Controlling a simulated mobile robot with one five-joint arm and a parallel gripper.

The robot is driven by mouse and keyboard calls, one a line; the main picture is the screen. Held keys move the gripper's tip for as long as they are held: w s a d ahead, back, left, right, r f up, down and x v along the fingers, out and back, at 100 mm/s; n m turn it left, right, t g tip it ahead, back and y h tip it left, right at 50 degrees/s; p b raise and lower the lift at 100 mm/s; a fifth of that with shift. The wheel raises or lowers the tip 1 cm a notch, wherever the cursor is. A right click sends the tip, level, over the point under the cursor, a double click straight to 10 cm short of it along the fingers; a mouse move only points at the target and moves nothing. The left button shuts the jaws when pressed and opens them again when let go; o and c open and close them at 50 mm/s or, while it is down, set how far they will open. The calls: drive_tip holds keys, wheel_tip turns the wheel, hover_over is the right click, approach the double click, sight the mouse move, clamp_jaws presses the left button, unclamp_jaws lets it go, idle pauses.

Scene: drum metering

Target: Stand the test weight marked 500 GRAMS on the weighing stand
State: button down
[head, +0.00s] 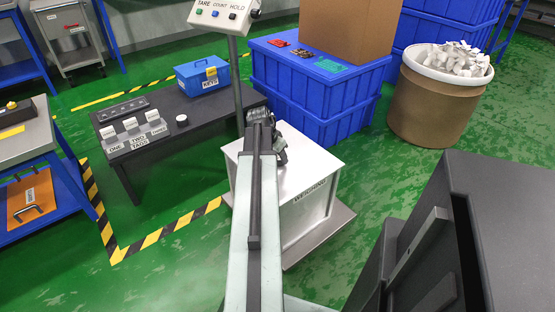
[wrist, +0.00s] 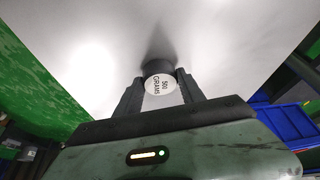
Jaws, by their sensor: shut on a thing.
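The test weight (wrist: 161,88), a dark cylinder with a pale round face marked 500 GRAMS, is between the two fingers of my gripper (wrist: 160,80) in the wrist view. My gripper is shut on it. The bright top of the weighing stand (wrist: 230,40) lies beyond the weight with a dark shadow on it; I cannot tell whether the weight touches it. In the head view my gripper (head: 275,146) is over the back left part of the white weighing stand (head: 318,168). My arm hides the weight there.
A post with a TARE, COUNT, HOLD panel (head: 223,14) rises behind the stand's left side. A dark bench (head: 185,150) with labelled white blocks and a blue box (head: 202,75) is left. A blue crate (head: 300,100) stands close behind. A drum (head: 430,110) of white pieces stands right.

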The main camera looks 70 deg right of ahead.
drive_tip(key=shift+f, duration=0.2)
drive_tip(key=c, duration=0.7)
unclamp_jaws()
drive_tip(key=shift+r, duration=0.1)
drive_tip(key=shift+a+r+p, duration=0.15)
drive_tip(key=shift+r+p, duration=0.3)
drive_tip(key=shift+r, duration=0.1)
drive_tip(key=p+v, duration=1)
drive_tip(key=v, duration=0.1)
drive_tip(key=shift+w, duration=0.1)
